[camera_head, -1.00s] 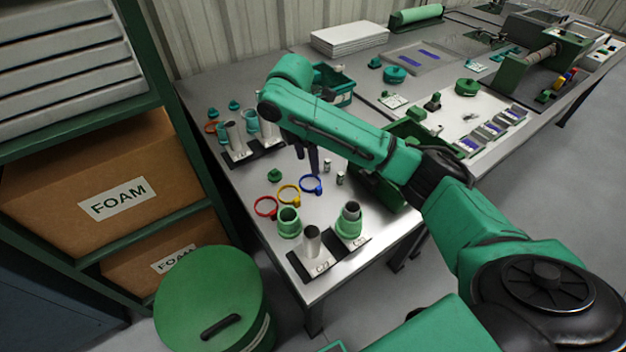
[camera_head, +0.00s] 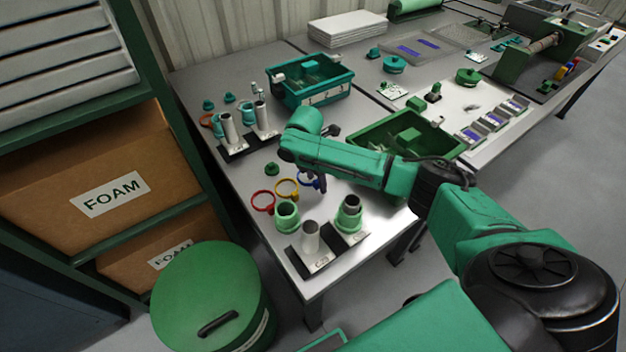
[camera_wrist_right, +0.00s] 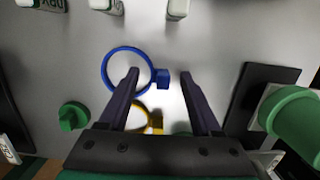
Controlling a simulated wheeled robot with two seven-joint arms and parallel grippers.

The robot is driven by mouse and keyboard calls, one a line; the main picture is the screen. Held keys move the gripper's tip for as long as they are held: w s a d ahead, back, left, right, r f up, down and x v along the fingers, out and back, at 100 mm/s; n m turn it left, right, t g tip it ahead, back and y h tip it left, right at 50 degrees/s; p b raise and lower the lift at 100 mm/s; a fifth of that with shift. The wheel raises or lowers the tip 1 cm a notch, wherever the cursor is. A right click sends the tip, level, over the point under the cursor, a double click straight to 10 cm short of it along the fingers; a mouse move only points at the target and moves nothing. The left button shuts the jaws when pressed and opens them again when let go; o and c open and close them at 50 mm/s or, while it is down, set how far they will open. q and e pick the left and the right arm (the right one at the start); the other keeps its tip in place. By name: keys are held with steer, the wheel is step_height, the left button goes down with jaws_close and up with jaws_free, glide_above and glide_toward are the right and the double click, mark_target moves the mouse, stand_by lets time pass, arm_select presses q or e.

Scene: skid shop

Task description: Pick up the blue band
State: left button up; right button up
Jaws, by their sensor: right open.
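The blue band (camera_wrist_right: 108,60) is a ring with a small square tab, lying on the grey table. In the right wrist view it sits ahead of my right gripper (camera_wrist_right: 158,78), with its tab between the two fingertips and the left finger overlapping the ring. The right gripper is open and empty. In the head view the blue band (camera_head: 305,181) is partly hidden behind my right gripper (camera_head: 322,184), which is low over it. I cannot tell the exact height of the fingertips above the table. My left gripper is not in view.
A yellow band (camera_head: 286,188) and a red band (camera_head: 262,201) lie to the left of the blue one. Green fittings (camera_head: 287,214) and metal posts (camera_head: 310,240) stand in front.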

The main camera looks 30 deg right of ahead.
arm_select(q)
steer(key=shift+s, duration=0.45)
arm_select(e)
jaws_close()
steer(key=shift+r, duration=0.1)
